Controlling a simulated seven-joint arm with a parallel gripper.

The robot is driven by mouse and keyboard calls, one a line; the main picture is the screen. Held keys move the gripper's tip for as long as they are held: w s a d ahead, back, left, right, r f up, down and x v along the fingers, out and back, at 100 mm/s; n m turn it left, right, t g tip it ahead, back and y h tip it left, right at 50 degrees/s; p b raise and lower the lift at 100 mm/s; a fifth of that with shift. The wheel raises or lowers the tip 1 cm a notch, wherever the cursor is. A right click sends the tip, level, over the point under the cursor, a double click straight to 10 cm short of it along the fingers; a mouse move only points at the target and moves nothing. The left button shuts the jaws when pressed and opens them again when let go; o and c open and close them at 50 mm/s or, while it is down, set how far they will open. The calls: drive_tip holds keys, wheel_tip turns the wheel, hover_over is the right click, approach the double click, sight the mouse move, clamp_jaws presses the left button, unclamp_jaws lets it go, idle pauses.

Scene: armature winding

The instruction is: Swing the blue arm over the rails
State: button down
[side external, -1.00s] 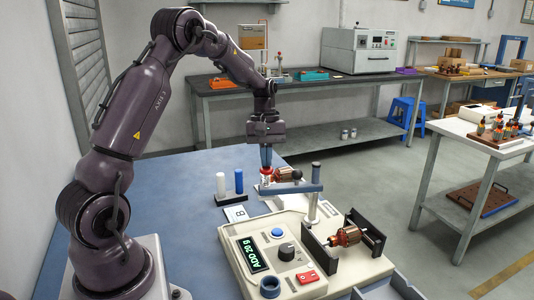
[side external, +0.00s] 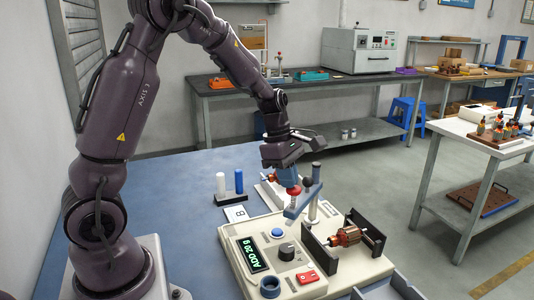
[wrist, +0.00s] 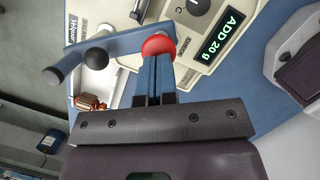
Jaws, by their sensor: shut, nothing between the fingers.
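The blue arm (side external: 303,202) is a flat bar on an upright grey post (side external: 314,180), with a red knob (side external: 294,190) near its free end. It points toward the front left, over the back edge of the beige machine, left of the rails. The black rails (side external: 320,254) stand on the machine with a copper armature (side external: 346,236) between them. My gripper (side external: 292,182) is shut, tilted, with its fingertips at the red knob. In the wrist view the shut fingers (wrist: 154,68) reach the knob (wrist: 158,46) on the blue arm (wrist: 112,44); exact contact is unclear.
The beige machine (side external: 250,285) has a display reading ADD 20 g (side external: 252,254), a blue button (side external: 278,232), a dark dial (side external: 287,252) and a red switch (side external: 307,277). White and blue pegs (side external: 239,181) stand behind left. A second armature (wrist: 88,102) lies near the post.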

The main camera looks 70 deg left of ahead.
drive_tip(key=w+d+n+t+y, duration=0.1)
drive_tip(key=w+d+n, duration=0.5)
drive_tip(key=w+n, duration=0.1)
drive_tip(key=shift+w+d, duration=0.2)
drive_tip(key=shift+w, duration=0.7)
drive_tip(key=s+v, duration=0.3)
drive_tip(key=v, duration=0.9)
drive_tip(key=shift+d, duration=0.2)
